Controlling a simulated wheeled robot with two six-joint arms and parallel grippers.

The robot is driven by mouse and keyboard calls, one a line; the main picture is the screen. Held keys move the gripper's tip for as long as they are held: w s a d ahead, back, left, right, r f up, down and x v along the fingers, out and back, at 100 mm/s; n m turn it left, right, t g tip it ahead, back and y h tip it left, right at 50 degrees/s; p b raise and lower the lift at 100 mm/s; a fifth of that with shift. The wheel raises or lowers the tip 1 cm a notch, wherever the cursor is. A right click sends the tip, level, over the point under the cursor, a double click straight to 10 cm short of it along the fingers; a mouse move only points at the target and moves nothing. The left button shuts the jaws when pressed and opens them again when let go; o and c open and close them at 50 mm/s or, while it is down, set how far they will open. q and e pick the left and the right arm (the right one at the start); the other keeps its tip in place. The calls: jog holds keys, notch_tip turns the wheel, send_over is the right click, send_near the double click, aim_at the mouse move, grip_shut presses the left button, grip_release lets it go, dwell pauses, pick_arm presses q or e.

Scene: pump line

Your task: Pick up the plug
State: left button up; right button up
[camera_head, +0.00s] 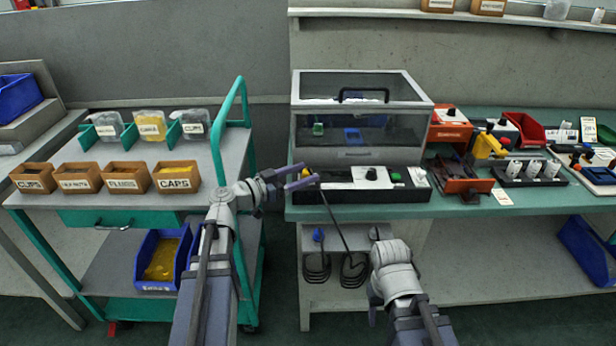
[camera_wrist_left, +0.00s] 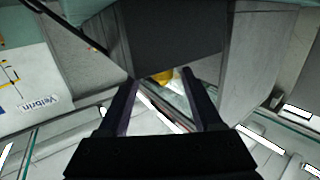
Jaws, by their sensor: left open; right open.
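My left gripper (camera_head: 310,175) is open, in front of the bench's left front edge. A small yellow piece (camera_head: 306,172) shows by its fingertips, at the upper end of a dark cable (camera_head: 335,217); it looks like the plug, but it is too small to be sure. In the left wrist view a yellow piece (camera_wrist_left: 162,76) shows beyond and between the two open fingers (camera_wrist_left: 161,78), partly hidden by a grey block-like shape. I cannot tell whether the fingers touch it. My right arm is at the lower middle, but its gripper does not show.
A clear-lidded test box (camera_head: 362,120) stands behind the left gripper, with a control panel (camera_head: 375,178) at its front. A green trolley (camera_head: 225,140) with labelled bins stands left. Fixtures (camera_head: 465,180) crowd the bench to the right.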

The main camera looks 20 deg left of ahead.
pick_arm(q)
jog(key=x, duration=0.2)
jog(key=b+x, duration=0.1)
jog(key=x, duration=0.1)
jog(key=shift+w+f, duration=0.25)
jog(key=shift+f, duration=0.15)
jog(key=shift+w+d, duration=0.2)
jog(key=shift+w, duration=0.05)
jog(key=shift+c, duration=0.4)
grip_shut()
